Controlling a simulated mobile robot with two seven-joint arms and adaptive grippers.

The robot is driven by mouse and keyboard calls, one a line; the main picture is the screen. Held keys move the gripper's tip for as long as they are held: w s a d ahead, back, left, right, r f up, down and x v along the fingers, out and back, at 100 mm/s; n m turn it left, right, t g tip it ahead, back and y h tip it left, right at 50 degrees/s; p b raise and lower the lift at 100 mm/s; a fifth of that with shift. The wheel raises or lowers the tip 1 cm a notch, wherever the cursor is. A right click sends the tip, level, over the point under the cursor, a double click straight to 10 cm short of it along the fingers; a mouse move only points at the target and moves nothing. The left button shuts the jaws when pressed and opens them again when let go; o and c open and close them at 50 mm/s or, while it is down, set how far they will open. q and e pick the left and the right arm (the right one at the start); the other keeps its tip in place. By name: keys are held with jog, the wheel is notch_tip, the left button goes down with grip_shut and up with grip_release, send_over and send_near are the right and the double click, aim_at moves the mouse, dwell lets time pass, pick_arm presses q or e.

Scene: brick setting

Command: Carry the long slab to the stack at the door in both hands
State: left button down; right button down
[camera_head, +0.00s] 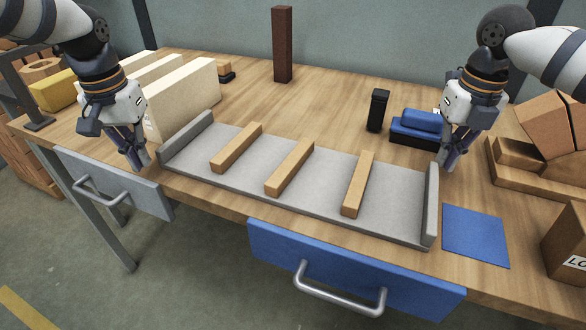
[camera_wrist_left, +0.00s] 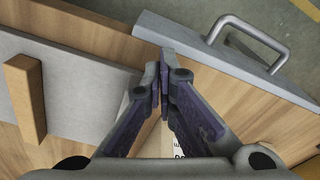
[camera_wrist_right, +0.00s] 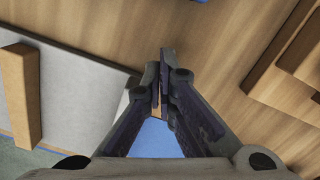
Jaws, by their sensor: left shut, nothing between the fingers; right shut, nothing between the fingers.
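A long grey slab (camera_head: 330,205) lies on the workbench, with a raised wall at each end and three wooden bars (camera_head: 289,167) lying across it. My left gripper (camera_head: 141,160) is shut and empty just beyond the slab's left end wall. My right gripper (camera_head: 446,163) is shut and empty close to the far corner of its right end wall. Part of the slab shows at the left of the left wrist view (camera_wrist_left: 80,100) and of the right wrist view (camera_wrist_right: 85,85). I cannot make out a door or a stack beside one.
Cream blocks (camera_head: 185,100) stand behind the left end. A black upright item (camera_head: 377,111) and blue box (camera_head: 415,136) are behind the right. A blue mat (camera_head: 476,235), wooden tray (camera_head: 520,184) and carton (camera_head: 567,245) lie right. Grey (camera_head: 115,181) and blue (camera_head: 350,269) drawers jut out in front.

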pick_arm(q)
jog(key=shift+d+f, duration=0.2)
jog(key=shift+d, duration=0.1)
pick_arm(e)
jog(key=shift+a+f, duration=0.2)
jog(key=shift+a, duration=0.1)
pick_arm(q)
jog(key=shift+d, duration=0.45)
pick_arm(e)
jog(key=shift+a, duration=0.4)
